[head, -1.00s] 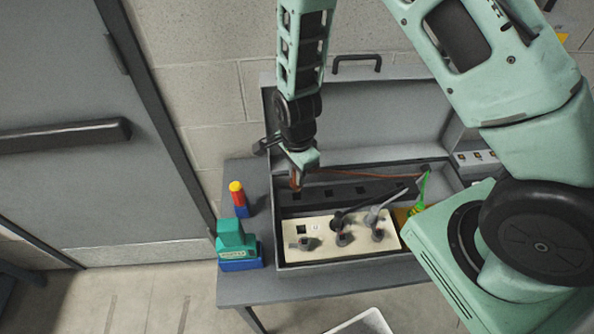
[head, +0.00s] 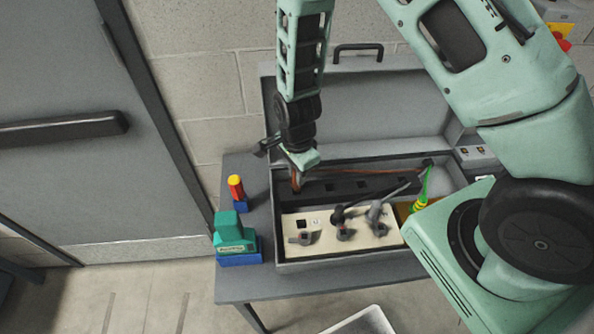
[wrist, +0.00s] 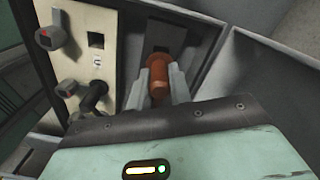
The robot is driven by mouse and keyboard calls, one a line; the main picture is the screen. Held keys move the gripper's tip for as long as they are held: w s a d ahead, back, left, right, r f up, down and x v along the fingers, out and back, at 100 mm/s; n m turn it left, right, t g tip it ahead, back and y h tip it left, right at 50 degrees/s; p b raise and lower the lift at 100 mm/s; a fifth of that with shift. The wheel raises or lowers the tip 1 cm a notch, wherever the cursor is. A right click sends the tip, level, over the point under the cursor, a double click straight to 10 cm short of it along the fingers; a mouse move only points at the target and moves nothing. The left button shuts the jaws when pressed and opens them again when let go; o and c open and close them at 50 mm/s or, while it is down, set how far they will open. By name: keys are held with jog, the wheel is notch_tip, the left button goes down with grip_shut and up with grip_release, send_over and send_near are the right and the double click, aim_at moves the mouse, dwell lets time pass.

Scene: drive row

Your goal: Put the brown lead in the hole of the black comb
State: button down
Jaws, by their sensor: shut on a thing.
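My gripper (head: 297,178) is shut on the brown lead's plug, over the left end of the black comb. The brown lead (head: 345,173) runs right from my gripper to the back right of the grey case. In the wrist view, the orange-brown plug (wrist: 158,72) sits between the two grey fingers (wrist: 158,88). The black comb (head: 345,189) is a dark strip with square holes, behind the cream panel. In the wrist view, part of the comb (wrist: 160,40) shows just beyond the plug. I cannot tell whether the plug's tip is in a hole.
The cream panel (head: 318,237) carries several knobs and dark plugs. The case's raised lid (head: 370,115) stands behind. A green-yellow lead (head: 421,200) is at the right. A teal-and-blue block (head: 236,237) and a red-yellow-blue piece (head: 237,190) stand left of the case.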

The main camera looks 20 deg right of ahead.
jog(key=shift+f+b, duration=0.3)
jog(key=shift+f, duration=0.15)
jog(key=shift+f+b, duration=0.9)
jog(key=shift+f, duration=0.35)
jog(key=c, duration=1.2)
grip_release()
notch_tip(320, 180, up, 18)
jog(key=shift+f+b, duration=0.25)
jog(key=shift+b, duration=0.7)
